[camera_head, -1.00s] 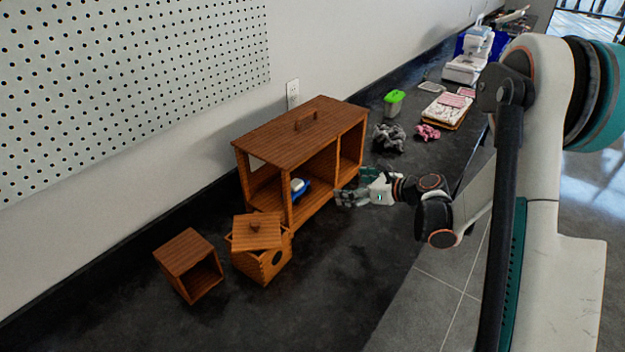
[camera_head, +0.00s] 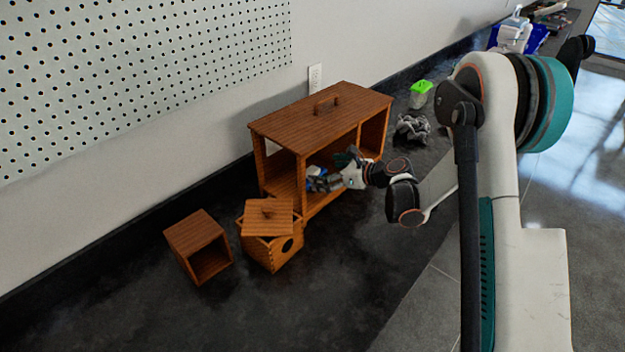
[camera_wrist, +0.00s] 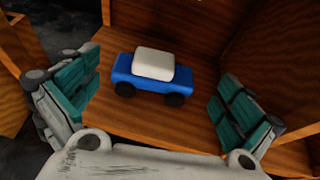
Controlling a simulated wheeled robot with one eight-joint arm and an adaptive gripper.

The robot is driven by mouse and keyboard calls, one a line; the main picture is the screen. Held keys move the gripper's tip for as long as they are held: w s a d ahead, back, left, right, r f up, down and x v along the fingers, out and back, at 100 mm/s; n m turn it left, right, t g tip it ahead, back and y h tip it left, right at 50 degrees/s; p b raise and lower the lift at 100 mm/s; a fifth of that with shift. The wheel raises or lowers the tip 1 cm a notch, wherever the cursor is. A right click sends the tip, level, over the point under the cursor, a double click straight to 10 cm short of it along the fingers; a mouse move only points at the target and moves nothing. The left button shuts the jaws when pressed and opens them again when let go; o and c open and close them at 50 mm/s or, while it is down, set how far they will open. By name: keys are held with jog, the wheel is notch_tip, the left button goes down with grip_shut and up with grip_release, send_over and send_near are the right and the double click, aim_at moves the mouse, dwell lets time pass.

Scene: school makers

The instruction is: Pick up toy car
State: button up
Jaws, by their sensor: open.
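The toy car (camera_wrist: 151,75) is blue with a white roof and dark wheels. In the wrist view it stands upright on the wooden floor of the cabinet (camera_head: 318,112), between my open fingers and a little beyond their tips. My gripper (camera_wrist: 158,100) is open and empty, with a green-padded finger on either side and clear space between each finger and the car. In the head view my gripper (camera_head: 324,180) reaches into the cabinet's open front, and the car (camera_head: 314,172) is partly hidden behind it.
A small open wooden box (camera_head: 199,244) and a wooden box with a tilted lid (camera_head: 268,236) stand left of the cabinet. A grey crumpled item (camera_head: 412,129) and a green-lidded container (camera_head: 420,94) lie behind. The counter's front is clear.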

aim_at(314, 170)
jog(key=b+x, duration=0.2)
jog(key=x, duration=0.2)
jog(key=shift+a, duration=0.25)
jog(key=shift+w+a+f, duration=0.1)
jog(key=shift+w+a, duration=0.15)
jog(key=c, duration=0.8)
